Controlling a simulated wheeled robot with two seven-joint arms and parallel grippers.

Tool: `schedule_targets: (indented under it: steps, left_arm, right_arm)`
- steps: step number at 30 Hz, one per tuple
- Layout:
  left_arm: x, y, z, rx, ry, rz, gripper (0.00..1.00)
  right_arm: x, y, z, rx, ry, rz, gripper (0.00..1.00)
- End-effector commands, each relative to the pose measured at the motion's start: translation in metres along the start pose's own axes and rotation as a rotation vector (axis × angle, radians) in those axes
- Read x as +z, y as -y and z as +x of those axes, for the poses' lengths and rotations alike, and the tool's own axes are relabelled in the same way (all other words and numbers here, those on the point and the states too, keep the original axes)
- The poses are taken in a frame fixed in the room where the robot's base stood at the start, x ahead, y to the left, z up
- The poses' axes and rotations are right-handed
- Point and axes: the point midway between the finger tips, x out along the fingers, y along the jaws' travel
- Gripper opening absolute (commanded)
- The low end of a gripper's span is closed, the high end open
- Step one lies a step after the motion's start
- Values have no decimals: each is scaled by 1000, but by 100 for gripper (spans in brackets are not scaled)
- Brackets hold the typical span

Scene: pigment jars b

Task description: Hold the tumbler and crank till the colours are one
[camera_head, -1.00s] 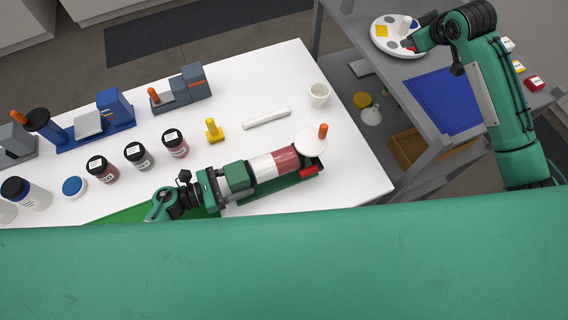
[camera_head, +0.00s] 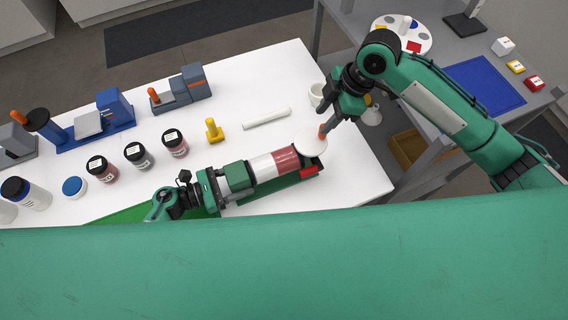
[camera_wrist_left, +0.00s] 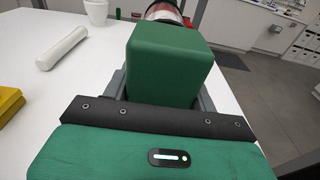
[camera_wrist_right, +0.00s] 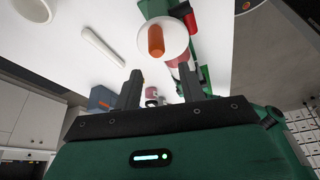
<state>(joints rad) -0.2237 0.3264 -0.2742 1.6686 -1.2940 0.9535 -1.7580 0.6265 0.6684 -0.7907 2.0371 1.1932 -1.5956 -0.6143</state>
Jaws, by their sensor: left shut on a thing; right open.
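The tumbler lies on its side on the white table, with a clear drum (camera_head: 274,163) that shows a white part and a dark red part. My left gripper (camera_head: 222,180) is shut on the tumbler's green block (camera_head: 238,176), which fills the left wrist view (camera_wrist_left: 165,62). At the drum's right end is a white crank disc (camera_head: 312,144) with an orange knob (camera_head: 322,131). My right gripper (camera_head: 334,118) is open close to the knob. In the right wrist view the knob (camera_wrist_right: 156,42) is ahead of the open fingers (camera_wrist_right: 158,88), not between them.
A grey side table holds a palette (camera_head: 424,44) and a blue mat (camera_head: 490,86).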

Motion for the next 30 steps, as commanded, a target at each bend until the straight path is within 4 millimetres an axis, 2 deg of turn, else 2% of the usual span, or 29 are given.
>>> schedule_targets:
  steps: [1, 12, 18, 26, 30]
  left_arm:
    - [-9, 5, -1, -7, -14, -9, 24]
    - [-9, 5, -1, -6, -14, -9, 24]
    - [-9, 5, -1, -6, -14, -9, 24]
    - [-9, 5, -1, -6, -14, -9, 24]
    - [-9, 5, -1, -6, -14, -9, 24]
  right_arm:
    - [3, 1, 7, -3, 0, 3, 41]
    - [20, 0, 48, -1, 0, 5, 41]
    - [24, 0, 56, 2, 0, 4, 41]
    - [24, -1, 58, 2, 0, 3, 41]
    - [24, -1, 57, 2, 0, 3, 18]
